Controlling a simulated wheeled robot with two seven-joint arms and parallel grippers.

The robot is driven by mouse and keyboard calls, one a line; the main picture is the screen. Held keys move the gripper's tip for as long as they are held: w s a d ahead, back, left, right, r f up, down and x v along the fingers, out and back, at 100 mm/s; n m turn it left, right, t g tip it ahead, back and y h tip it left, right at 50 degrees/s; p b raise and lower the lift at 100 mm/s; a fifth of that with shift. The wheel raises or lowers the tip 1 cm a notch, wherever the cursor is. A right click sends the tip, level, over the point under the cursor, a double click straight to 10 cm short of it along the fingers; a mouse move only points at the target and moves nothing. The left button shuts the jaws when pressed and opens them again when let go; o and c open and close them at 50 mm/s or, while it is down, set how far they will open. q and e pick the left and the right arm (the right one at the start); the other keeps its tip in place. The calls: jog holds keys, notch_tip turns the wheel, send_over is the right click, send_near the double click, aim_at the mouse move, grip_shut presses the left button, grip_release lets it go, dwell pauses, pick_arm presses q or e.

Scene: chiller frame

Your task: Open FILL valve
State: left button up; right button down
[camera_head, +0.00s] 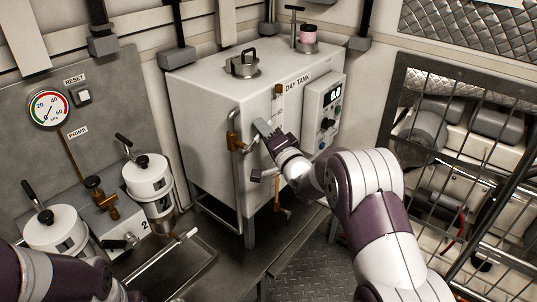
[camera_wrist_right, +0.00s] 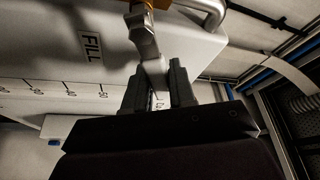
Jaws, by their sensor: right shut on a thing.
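The FILL valve (camera_head: 235,141) is an orange-brass body on the grey pipe at the front left of the white day tank (camera_head: 205,125). In the right wrist view its orange part (camera_wrist_right: 155,4) shows at the top edge, with a grey lever (camera_wrist_right: 150,55) running down from it. The FILL label (camera_wrist_right: 91,46) is on the white panel beside it. My right gripper (camera_head: 264,130) is at the tank front beside the valve. In the wrist view its jaws (camera_wrist_right: 158,92) are shut on the lever's lower end. My left arm enters at the bottom left; its gripper is not visible.
Two white canisters (camera_head: 148,177) (camera_head: 55,232) and a brass valve stand at the left by a steel sink (camera_head: 185,262). A control box (camera_head: 323,112) is on the tank's front, right of my gripper. A wire cage (camera_head: 470,180) stands at the far right.

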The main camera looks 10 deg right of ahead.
jog(key=a+n+y+b, duration=0.1)
jog(key=n+b, duration=0.1)
jog(key=n, duration=0.1)
jog(key=s+r+n+y+b, duration=0.1)
jog(key=n+y+b, duration=0.1)
jog(key=n+b, duration=0.1)
jog(key=s+a+r+n+y+b, duration=0.1)
jog(key=n+y+b, duration=0.1)
jog(key=n+b, duration=0.1)
jog(key=shift+a+r+n, duration=0.25)
jog(key=shift+a+n, duration=0.05)
jog(key=shift+n, duration=0.5)
jog(key=n+b, duration=0.1)
jog(key=a+n+y, duration=0.1)
jog(key=n, duration=0.1)
jog(key=s+n+y+b, duration=0.1)
jog(key=shift+a+r+n+g+b, duration=0.15)
jog(key=shift+r+n+g+b, duration=0.15)
jog(key=shift+s+a+r+n+g+y+b, duration=0.1)
jog(key=shift+s+a+n+g+y+b, duration=0.15)
jog(key=shift+n, duration=0.45)
jog(key=shift+s+a+n+g+y+b, duration=0.15)
jog(key=shift+n+g+y+b, duration=0.15)
jog(key=shift+n, duration=0.4)
jog(key=shift+a+n+y, duration=0.1)
jog(key=shift+n+y, duration=0.15)
jog(key=shift+n, duration=0.15)
